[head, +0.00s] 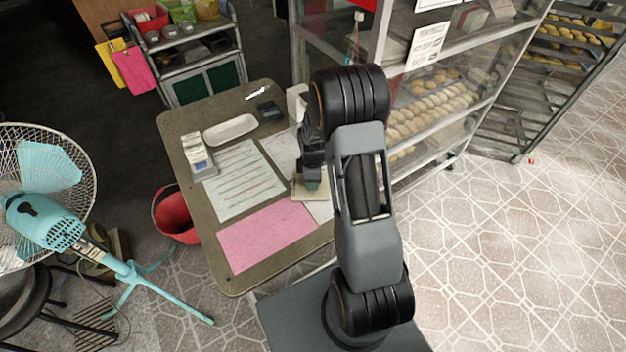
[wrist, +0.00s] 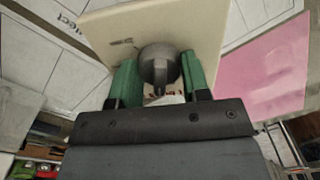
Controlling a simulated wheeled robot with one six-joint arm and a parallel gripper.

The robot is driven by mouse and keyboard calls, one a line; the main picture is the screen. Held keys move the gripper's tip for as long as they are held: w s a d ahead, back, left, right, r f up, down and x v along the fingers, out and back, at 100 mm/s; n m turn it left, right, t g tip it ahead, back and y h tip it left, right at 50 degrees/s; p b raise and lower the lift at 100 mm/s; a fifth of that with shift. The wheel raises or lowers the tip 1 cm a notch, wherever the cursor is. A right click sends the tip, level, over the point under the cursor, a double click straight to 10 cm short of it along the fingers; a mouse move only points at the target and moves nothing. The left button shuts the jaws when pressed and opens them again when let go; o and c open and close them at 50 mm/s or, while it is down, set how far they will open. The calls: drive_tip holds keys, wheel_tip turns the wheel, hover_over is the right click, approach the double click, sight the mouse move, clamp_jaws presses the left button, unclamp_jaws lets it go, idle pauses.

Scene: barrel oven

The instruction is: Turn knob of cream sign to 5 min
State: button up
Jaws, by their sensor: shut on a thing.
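The cream sign (wrist: 208,30) lies on the table under my gripper in the wrist view. Its round grey knob (wrist: 158,66) sits between the two green fingertips of my gripper (wrist: 160,80). The fingers are closed on the knob's sides. Small dark print shows on the sign above the knob, but I cannot read the knob's setting. In the head view, the sign's edge (head: 309,193) shows below my gripper (head: 312,184); my arm hides the knob.
The table (head: 180,130) holds a pink sheet (head: 268,236), printed papers (head: 240,180), a white tray (head: 230,129) and a small device (head: 200,160). A glass bread cabinet (head: 435,100) stands close on the right. A blue fan (head: 45,220) and red bucket (head: 174,216) are on the left.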

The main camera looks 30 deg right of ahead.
drive_tip(key=shift+n, duration=1.1)
drive_tip(key=o, duration=0.9)
drive_tip(key=shift+o, duration=0.2)
wheel_tip(320, 180, up, 14)
drive_tip(key=shift+f, duration=0.1)
